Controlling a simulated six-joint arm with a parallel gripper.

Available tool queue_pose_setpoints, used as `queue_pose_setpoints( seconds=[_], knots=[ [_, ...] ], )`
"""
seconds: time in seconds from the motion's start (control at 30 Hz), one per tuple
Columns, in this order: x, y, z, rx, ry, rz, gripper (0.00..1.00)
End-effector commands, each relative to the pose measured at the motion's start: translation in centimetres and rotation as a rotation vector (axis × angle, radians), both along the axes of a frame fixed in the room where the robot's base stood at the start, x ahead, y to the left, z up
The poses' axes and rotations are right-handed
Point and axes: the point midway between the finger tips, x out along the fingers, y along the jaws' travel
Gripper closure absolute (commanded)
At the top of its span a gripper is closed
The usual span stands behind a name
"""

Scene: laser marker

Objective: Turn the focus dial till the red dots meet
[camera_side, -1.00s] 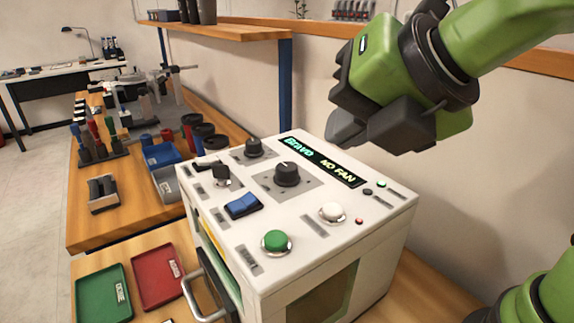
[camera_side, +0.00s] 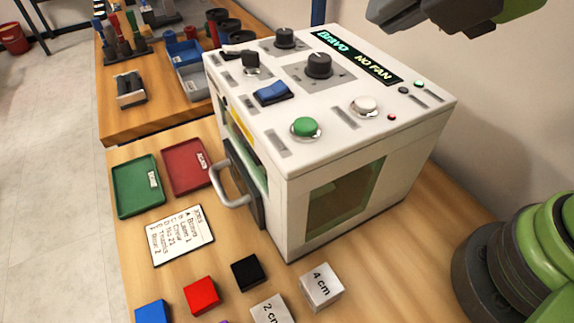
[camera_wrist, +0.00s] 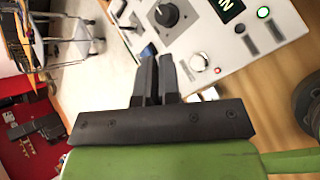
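The white laser marker (camera_side: 350,140) stands on the bench, with a display reading "BRAVO NO FAN" (camera_side: 357,56) on top. A large black dial (camera_side: 319,65) sits on a grey plate. A smaller black dial (camera_side: 285,38) is behind it. Their labels are too small to read, so I cannot tell which is the focus dial. The large dial also shows in the wrist view (camera_wrist: 166,13). My gripper (camera_side: 374,12) is above the machine's back right, apart from it. In the wrist view its fingers (camera_wrist: 158,60) are together and empty. No meeting red dots are visible.
The top also carries a blue rocker switch (camera_side: 273,92), a green button (camera_side: 305,127), a white button (camera_side: 365,105) and a black knob (camera_side: 251,61). Green (camera_side: 136,186) and red (camera_side: 186,166) trays, a note card (camera_side: 181,235) and several blocks lie in front.

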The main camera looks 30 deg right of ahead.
Motion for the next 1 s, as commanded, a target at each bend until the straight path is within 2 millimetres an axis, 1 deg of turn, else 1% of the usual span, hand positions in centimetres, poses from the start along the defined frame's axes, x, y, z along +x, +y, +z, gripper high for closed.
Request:
queue_pose_setpoints(
  seconds=[0.03,0.07,0.1,0.17,0.2,0.23,0.27,0.37,0.47,0.5,0.6,0.7,0.83,0.9,1.0],
  knots=[
    [0.0,0.0,0.0,0.0,0.0,0.0,0.84],
    [0.0,0.0,0.0,0.0,0.0,0.0,0.77],
    [0.0,0.0,0.0,0.0,0.0,0.0,0.68],
    [0.1,0.0,0.0,0.002,0.001,-0.007,0.54],
    [0.3,-0.1,0.1,0.006,0.002,-0.026,0.45],
    [0.6,-0.1,0.3,0.013,0.005,-0.049,0.38],
    [1.0,-0.2,0.4,0.022,0.009,-0.085,0.37],
    [2.9,-0.7,1.2,0.074,0.036,-0.275,0.37],
    [5.0,-1.4,1.7,0.16,0.098,-0.557,0.37],
    [5.8,-1.7,1.8,0.2,0.131,-0.677,0.37],
    [7.1,-1.9,1.8,0.304,0.236,-0.957,0.37],
    [8.0,-1.5,1.5,0.406,0.359,-1.197,0.37],
    [8.8,-0.6,1.3,0.515,0.515,-1.418,0.37],
    [9.0,-0.1,1.4,0.555,0.581,-1.491,0.37],
    [9.2,0.3,1.5,0.591,0.641,-1.551,0.37]
  ],
)
